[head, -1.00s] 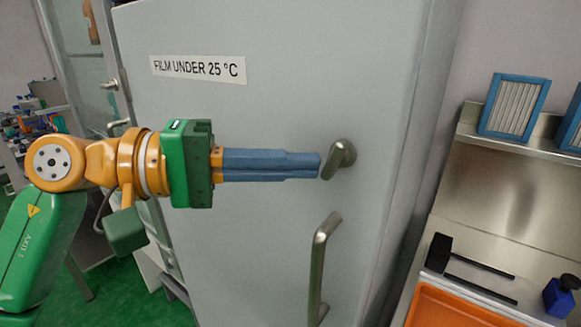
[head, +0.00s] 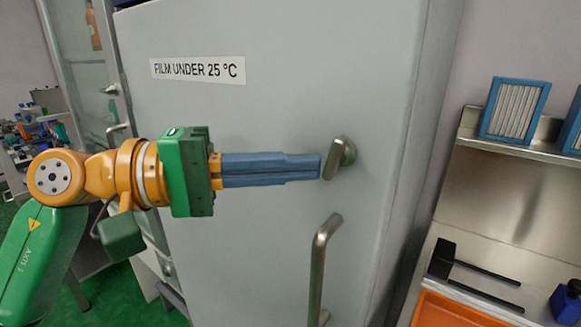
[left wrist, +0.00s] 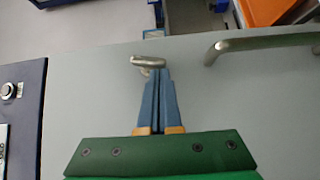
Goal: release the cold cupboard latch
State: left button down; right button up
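The cold cupboard (head: 270,110) is a tall pale grey door front with a "FILM UNDER 25 °C" label (head: 198,69). Its metal latch (head: 334,160) is a short lever on a round boss, pointing down and slightly left. My left gripper (head: 319,166) comes in level from the left, its blue fingers together with nothing seen between them. Its tips are right beside the lever's left side; I cannot tell whether they touch. In the left wrist view the latch (left wrist: 148,62) lies just beyond the fingertips (left wrist: 159,72). My right gripper is not in view.
A fixed bar handle (head: 318,265) stands below the latch. To the right is a metal bench with an orange tray (head: 450,312), a black tool (head: 443,258) and blue-framed filters (head: 515,108) on a shelf. A glass-fronted cabinet (head: 85,60) is behind my left arm.

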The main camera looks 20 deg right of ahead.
pick_arm(q)
jog(key=shift+f+n+h+b, duration=0.15)
jog(key=shift+n+h+b, duration=0.15)
jog(key=shift+b, duration=0.4)
dwell(3.2)
jog(key=shift+s, duration=0.1)
dwell(0.4)
